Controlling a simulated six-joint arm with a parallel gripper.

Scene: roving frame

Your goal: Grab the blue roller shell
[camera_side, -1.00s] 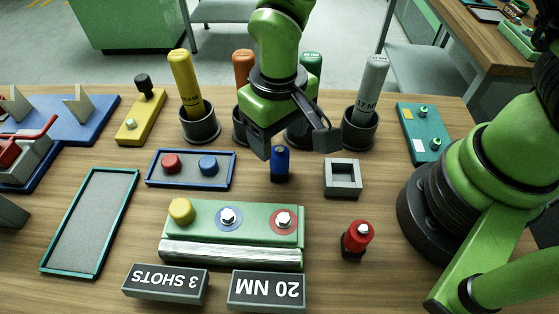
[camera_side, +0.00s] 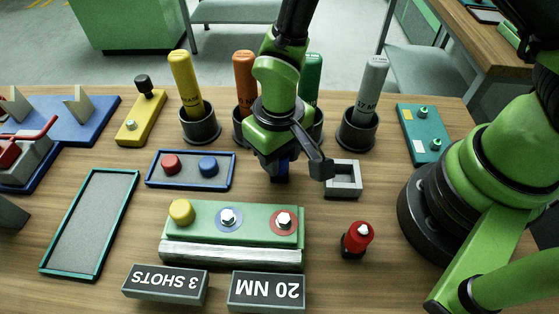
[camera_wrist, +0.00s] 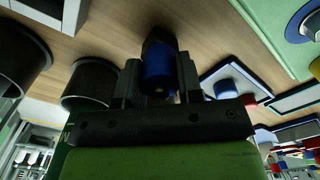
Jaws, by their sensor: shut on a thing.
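The blue roller shell (camera_side: 281,170) stands on the wooden table, in front of the dark holders and right of the blue-rimmed tray. My gripper (camera_side: 283,166) is down over it and shut on it, hiding its upper part in the side view. In the wrist view the blue shell (camera_wrist: 158,68) sits between the two dark fingers of my gripper (camera_wrist: 160,85). Its dark far end shows past the fingers.
A grey square socket (camera_side: 343,178) is close at the right of my gripper. The blue-rimmed tray (camera_side: 232,172) holds a red and a blue button. A green block (camera_side: 190,232) lies in front, and a red-capped piece (camera_side: 357,240) stands front right. Colored tools stand in holders behind.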

